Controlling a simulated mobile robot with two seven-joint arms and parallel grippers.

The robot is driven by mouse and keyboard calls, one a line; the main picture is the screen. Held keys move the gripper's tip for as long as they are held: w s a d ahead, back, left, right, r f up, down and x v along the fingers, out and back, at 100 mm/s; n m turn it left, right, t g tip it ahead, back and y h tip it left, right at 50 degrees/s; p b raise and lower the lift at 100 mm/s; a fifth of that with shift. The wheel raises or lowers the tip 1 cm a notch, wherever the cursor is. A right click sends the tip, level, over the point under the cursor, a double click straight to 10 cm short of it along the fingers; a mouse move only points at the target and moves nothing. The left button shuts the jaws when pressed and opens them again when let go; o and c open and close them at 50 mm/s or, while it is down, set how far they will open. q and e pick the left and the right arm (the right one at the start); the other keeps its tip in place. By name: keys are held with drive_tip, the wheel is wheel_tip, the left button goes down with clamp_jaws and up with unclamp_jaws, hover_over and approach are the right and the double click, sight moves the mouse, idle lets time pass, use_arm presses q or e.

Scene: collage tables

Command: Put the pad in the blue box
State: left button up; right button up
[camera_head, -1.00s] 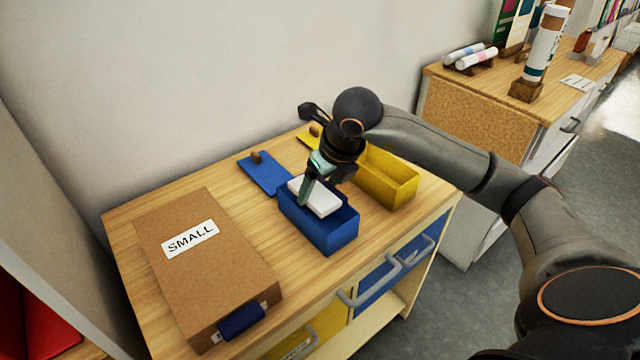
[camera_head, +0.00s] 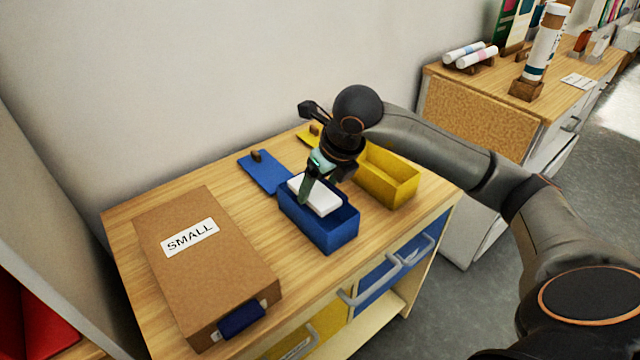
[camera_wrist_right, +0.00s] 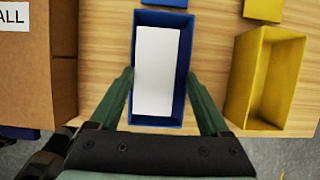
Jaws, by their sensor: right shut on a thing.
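The white pad (camera_head: 322,196) is over the open blue box (camera_head: 332,232), seemingly at rim height; how far down inside it sits is not clear. My right gripper (camera_head: 314,186) points down and is shut on the pad, with one finger showing at its near left side. In the right wrist view, the pad (camera_wrist_right: 156,72) lies within the outline of the blue box (camera_wrist_right: 160,18), nearer its left wall. The two fingers of my right gripper (camera_wrist_right: 160,78) are on either side of the pad. My left gripper is not in view.
A blue lid (camera_head: 264,174) lies behind the blue box. A yellow box (camera_head: 388,180) stands just right, open and apparently empty. A cardboard box (camera_head: 200,270) labelled SMALL lies left on the wooden table (camera_head: 130,222). A wall is behind.

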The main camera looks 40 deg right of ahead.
drive_tip(key=shift+f+b, duration=0.25)
drive_tip(key=shift+b, duration=0.05)
idle(0.5)
drive_tip(key=o, duration=1.2)
drive_tip(key=shift+o, duration=0.2)
drive_tip(key=shift+r, duration=0.1)
drive_tip(key=shift+r+p, duration=2.45)
drive_tip(key=shift+r, duration=1)
